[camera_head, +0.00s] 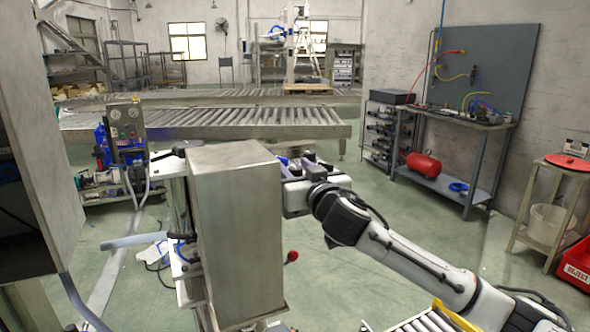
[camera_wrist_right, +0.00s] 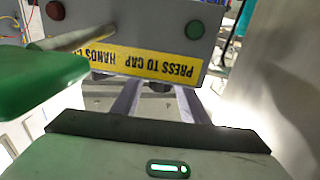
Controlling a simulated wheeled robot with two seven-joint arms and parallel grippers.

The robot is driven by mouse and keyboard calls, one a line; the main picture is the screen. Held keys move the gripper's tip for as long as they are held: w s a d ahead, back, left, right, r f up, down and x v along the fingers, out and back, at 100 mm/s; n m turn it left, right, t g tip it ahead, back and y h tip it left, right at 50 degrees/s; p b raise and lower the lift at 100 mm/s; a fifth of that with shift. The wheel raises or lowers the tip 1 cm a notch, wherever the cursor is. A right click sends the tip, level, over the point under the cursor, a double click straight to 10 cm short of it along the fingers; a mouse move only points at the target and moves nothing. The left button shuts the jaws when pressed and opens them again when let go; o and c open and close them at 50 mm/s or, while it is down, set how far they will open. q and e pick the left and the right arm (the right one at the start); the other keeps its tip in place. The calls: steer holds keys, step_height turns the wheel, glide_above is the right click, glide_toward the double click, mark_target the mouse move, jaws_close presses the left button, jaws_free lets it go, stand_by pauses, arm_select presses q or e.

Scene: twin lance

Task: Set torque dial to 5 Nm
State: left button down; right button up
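No torque dial or 5 Nm mark can be made out in either view. My right gripper (camera_head: 292,167) reaches behind the tall grey metal box (camera_head: 236,220) in the head view, and the box partly hides it. In the right wrist view my right gripper (camera_wrist_right: 158,98) shows two grey fingers apart with nothing held between them. They point toward a grey panel (camera_wrist_right: 125,22) with an upside-down yellow "PRESS TO CAP" label (camera_wrist_right: 150,62). The panel carries a green button (camera_wrist_right: 194,29) and a red button (camera_wrist_right: 55,10). My left gripper is out of view.
A blurred green part (camera_wrist_right: 40,80) is close at the left of the wrist view. A roller conveyor (camera_head: 215,122) crosses behind the box. A workbench (camera_head: 450,117) with a pegboard stands at the right. The green floor between them is open.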

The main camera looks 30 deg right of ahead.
stand_by(0.3)
steer(key=shift+s+f, duration=0.1)
steer(key=shift+s, duration=0.2)
steer(key=s+a+b, duration=0.1)
steer(key=s+b, duration=0.1)
steer(key=s, duration=0.7)
steer(key=shift+s+a, duration=0.3)
